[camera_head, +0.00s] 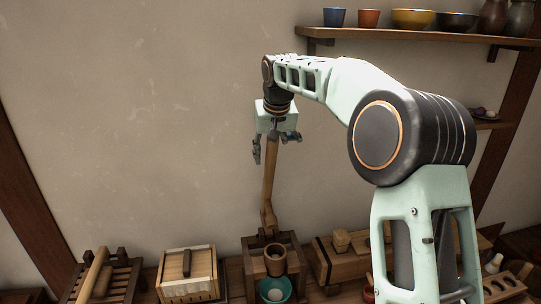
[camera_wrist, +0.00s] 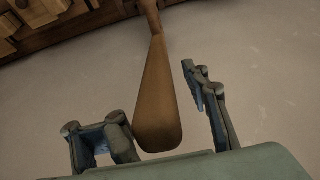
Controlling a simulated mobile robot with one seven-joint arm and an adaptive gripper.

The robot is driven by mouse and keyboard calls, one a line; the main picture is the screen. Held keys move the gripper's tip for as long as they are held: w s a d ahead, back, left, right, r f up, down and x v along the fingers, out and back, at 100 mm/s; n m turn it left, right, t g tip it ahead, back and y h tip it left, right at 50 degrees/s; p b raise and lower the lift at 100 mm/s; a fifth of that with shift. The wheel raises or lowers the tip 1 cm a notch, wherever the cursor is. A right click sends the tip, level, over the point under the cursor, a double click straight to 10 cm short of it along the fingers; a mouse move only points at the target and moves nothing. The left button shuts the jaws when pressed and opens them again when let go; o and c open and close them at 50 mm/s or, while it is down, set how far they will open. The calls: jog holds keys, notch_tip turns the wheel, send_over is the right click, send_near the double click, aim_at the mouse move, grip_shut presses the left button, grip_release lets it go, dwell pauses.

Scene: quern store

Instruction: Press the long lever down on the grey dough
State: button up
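The long wooden lever (camera_head: 268,185) rises nearly upright from a wooden press (camera_head: 252,268) standing against the wall. My gripper (camera_head: 273,143) is at the lever's top end, with its fingers spread to either side. In the wrist view the lever's broad end (camera_wrist: 158,105) lies between the open fingers (camera_wrist: 165,125). A clear gap shows on the right; the left finger looks closer, and I cannot tell if it touches. A round wooden cup (camera_head: 275,252) sits at the front of the press. Grey dough is not visible; the cup's inside is too dark to read.
A teal bowl (camera_head: 288,289) with something pale in it stands below the cup. A shelf (camera_head: 430,37) with bowls hangs upper right.

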jog(key=shift+w+f, duration=0.15)
jog(key=shift+f, duration=0.3)
jog(key=shift+c, duration=0.3)
jog(key=shift+r, duration=0.1)
grip_shut()
